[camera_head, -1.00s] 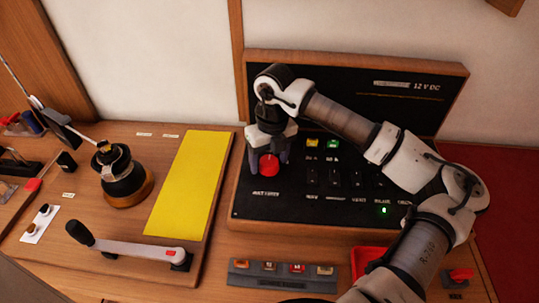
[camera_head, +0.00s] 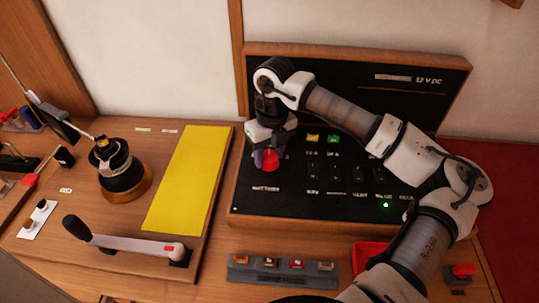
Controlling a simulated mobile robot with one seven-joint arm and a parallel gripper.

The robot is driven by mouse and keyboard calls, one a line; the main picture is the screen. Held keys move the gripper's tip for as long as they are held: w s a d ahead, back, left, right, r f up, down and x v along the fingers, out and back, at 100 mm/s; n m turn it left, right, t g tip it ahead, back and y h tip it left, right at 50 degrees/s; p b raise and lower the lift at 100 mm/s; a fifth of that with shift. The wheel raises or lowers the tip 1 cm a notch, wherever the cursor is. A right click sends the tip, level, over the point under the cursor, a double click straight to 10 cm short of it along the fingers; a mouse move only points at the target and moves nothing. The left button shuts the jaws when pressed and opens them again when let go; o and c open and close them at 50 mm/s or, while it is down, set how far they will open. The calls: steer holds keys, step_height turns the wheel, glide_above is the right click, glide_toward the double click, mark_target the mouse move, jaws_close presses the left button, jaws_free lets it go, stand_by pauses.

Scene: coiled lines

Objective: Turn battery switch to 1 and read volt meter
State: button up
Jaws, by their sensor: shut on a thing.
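The battery switch (camera_head: 270,161) is a red knob at the left of the black switch panel (camera_head: 270,210), above a pale label that seems to read BATTERIES. My gripper (camera_head: 266,158) points down over the knob and is shut on it. The fingers partly cover the knob, and its pointer and number marks cannot be made out. The upright black board (camera_head: 430,98) behind carries a 12 V DC label. I cannot make out a volt meter; my arm covers much of the board.
Yellow and green fuses (camera_head: 323,138), several black switches and a lit green lamp (camera_head: 385,205) lie right of the knob, partly under my arm. A winch (camera_head: 122,172), a handle (camera_head: 130,246) and a yellow sheet (camera_head: 187,182) lie left. A grey block (camera_head: 283,271) stands in front.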

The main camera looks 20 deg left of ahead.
mark_target(269, 153)
steer(key=n+b, duration=0.2)
steer(key=b, duration=0.1)
steer(key=shift+f, duration=0.3)
steer(key=n+b, duration=0.2)
steer(key=b, duration=0.1)
steer(key=shift+a+n, duration=0.1)
steer(key=shift+n, duration=0.3)
steer(key=n+b, duration=0.2)
steer(key=n, duration=0.1)
steer(key=shift+r, duration=0.2)
steer(key=shift+r+n+h+b, duration=0.15)
steer(key=shift+n+h+b, duration=0.15)
steer(key=shift+n+b, duration=0.95)
steer(key=shift+n+p, duration=0.3)
steer(key=shift+n, duration=0.25)
steer(key=o, duration=1)
step_height(269, 153, up, 14)
steer(key=b, duration=0.1)
steer(key=shift+w+a, duration=0.15)
steer(key=shift+w, duration=0.2)
